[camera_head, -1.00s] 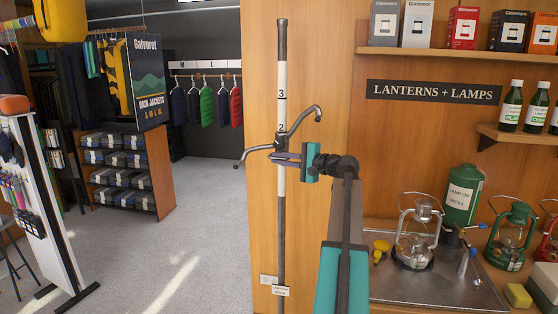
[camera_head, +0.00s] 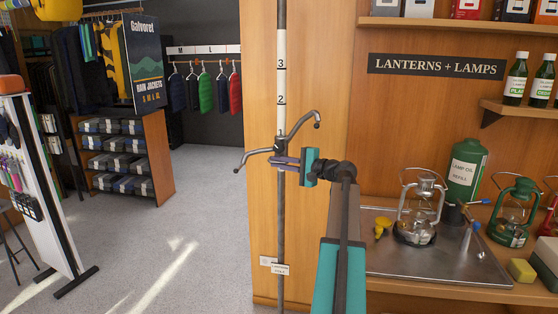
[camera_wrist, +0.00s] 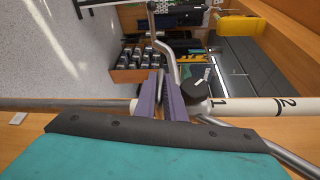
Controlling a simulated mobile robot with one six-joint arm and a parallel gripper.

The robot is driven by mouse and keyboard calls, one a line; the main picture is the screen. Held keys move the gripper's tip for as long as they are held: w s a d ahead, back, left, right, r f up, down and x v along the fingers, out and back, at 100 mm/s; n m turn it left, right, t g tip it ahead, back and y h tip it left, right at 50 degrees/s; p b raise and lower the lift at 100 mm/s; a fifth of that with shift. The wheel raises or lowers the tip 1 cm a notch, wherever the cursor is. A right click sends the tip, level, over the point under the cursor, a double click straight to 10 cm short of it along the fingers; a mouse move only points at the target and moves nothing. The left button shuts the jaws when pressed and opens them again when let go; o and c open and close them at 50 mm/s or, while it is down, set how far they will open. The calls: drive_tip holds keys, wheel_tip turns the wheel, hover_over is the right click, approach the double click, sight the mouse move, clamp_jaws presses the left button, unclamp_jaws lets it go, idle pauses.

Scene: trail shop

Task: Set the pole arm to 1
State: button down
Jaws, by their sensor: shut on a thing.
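The pole arm (camera_head: 262,152) is a bent grey metal bar on a collar around an upright pole (camera_head: 281,220). The pole has a white scale (camera_head: 281,80), where 2 and 3 show above the arm in the head view. In the wrist view the 1 (camera_wrist: 222,104) shows just beside the collar, on its 2 side, with a black knob (camera_wrist: 204,83) close by. My gripper (camera_head: 282,163) is shut on the pole arm at its collar. In the wrist view my purple fingers (camera_wrist: 161,98) are at the collar, which they partly hide.
A counter with a metal tray (camera_head: 455,262), lanterns (camera_head: 420,205) and a green lamp oil can (camera_head: 466,168) stands at right. Open floor lies at left, with a display stand (camera_head: 45,190) and shelves (camera_head: 120,160).

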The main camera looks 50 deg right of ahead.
drive_tip(key=shift+f, duration=0.15)
drive_tip(key=c, duration=2.1)
unclamp_jaws()
drive_tip(key=s+b, duration=0.1)
drive_tip(key=s, duration=0.3)
drive_tip(key=s+d+r+b, duration=0.1)
drive_tip(key=s, duration=0.4)
drive_tip(key=s+d+b, duration=0.1)
drive_tip(key=s, duration=0.3)
drive_tip(key=shift+s+d+r, duration=0.15)
drive_tip(key=shift+s, duration=0.15)
